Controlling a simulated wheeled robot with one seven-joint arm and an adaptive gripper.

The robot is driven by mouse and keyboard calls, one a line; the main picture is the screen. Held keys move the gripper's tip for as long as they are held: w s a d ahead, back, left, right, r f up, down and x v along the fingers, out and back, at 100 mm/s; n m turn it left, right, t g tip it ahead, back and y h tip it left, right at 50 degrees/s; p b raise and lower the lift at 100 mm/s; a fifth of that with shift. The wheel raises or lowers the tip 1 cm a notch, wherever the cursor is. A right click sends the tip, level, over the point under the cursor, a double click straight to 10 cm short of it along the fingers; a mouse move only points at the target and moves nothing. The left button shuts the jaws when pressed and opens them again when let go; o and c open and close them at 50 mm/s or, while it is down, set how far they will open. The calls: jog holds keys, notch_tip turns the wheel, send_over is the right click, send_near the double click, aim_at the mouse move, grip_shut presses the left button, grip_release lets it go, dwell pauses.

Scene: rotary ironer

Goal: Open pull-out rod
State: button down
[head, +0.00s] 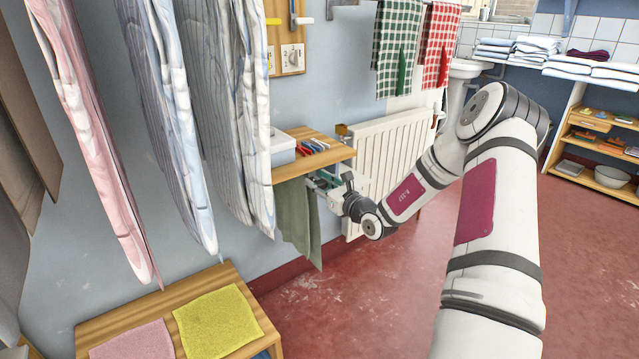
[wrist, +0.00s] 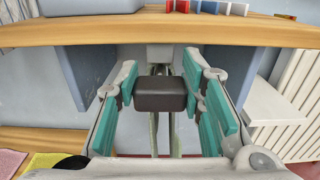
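The pull-out rod sits under a wooden wall shelf (head: 325,155). In the wrist view its dark brown block-like end (wrist: 160,93) lies between my fingers, with thin rails (wrist: 154,135) visible below the block and a pale mount behind it. My gripper (wrist: 158,62) has its teal-padded fingers on either side of the block, with what looks like a narrow gap at each side; contact is not clear. In the head view my gripper (head: 325,181) is small, just below the shelf's front edge, and the rod end there is hard to make out.
A green cloth (head: 299,222) hangs under the shelf, left of my gripper. A white radiator (head: 385,150) stands close on the right. Shirts hang at left above a wooden table (head: 190,290). Red floor is clear.

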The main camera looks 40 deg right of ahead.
jog(key=s+p, duration=0.7)
jog(key=s, duration=1.6)
jog(key=shift+d, duration=0.4)
jog(key=c, duration=1)
grip_release()
jog(key=shift+c, duration=0.2)
jog(key=shift+s, duration=0.1)
jog(key=s, duration=1.2)
jog(key=shift+d, duration=0.2)
jog(key=shift+w, duration=0.1)
